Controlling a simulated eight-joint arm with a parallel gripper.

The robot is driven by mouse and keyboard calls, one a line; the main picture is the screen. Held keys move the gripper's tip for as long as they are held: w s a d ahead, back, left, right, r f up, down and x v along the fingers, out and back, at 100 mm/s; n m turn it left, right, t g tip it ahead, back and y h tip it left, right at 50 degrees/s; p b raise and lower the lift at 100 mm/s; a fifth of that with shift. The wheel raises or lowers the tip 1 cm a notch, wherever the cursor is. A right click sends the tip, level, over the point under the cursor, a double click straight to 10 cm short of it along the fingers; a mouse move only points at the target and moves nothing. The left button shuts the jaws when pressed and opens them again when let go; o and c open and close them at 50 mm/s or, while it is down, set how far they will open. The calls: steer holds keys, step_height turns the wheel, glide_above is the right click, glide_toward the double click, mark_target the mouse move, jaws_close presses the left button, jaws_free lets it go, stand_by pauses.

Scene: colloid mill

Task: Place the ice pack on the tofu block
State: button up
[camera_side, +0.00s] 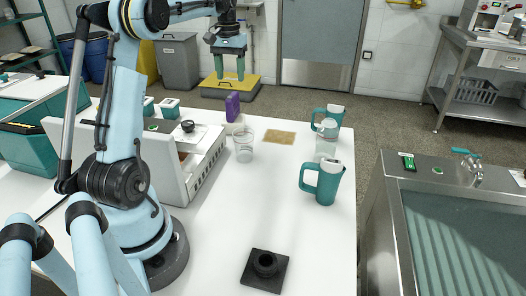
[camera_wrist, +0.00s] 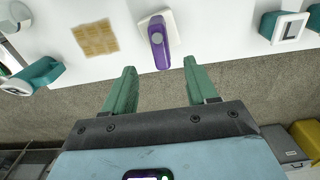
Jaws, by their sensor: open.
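A purple upright pack with a grey round spot, which I take as the ice pack (camera_side: 232,106), is at the far end of the white table; it also shows in the wrist view (camera_wrist: 159,48). A pale block, likely the tofu block (camera_wrist: 172,18), lies under or right against its base. I cannot tell for certain which. My gripper (camera_side: 230,77) is open and empty, raised above the far table edge and above the purple pack. In the wrist view the pack shows between and ahead of the open fingers.
A tan gridded sheet (camera_side: 278,137) lies right of the pack. A clear beaker (camera_side: 244,146) and teal jugs (camera_side: 324,184) stand nearby. A white case (camera_side: 190,160) is at left. A black round fitting (camera_side: 265,268) is at the front. The table's middle front is clear.

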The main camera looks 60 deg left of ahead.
steer(key=shift+d+r, duration=0.15)
steer(key=shift+r, duration=0.1)
steer(key=w+d+r+m+t+y, duration=0.1)
steer(key=d+r+m+t, duration=0.2)
steer(key=d, duration=1.4)
steer(key=s+d+f+m+t, duration=0.2)
steer(key=s+d+f+m, duration=0.1)
steer(key=d, duration=0.5)
steer(key=s+d+f+m+t+h, duration=0.1)
steer(key=s+d+f+m+t, duration=0.1)
steer(key=d, duration=0.6)
step_height(320, 180, down, 2)
steer(key=shift+s+d+f+m, duration=0.1)
steer(key=shift+s+d+m, duration=0.35)
steer(key=shift+s, duration=0.8)
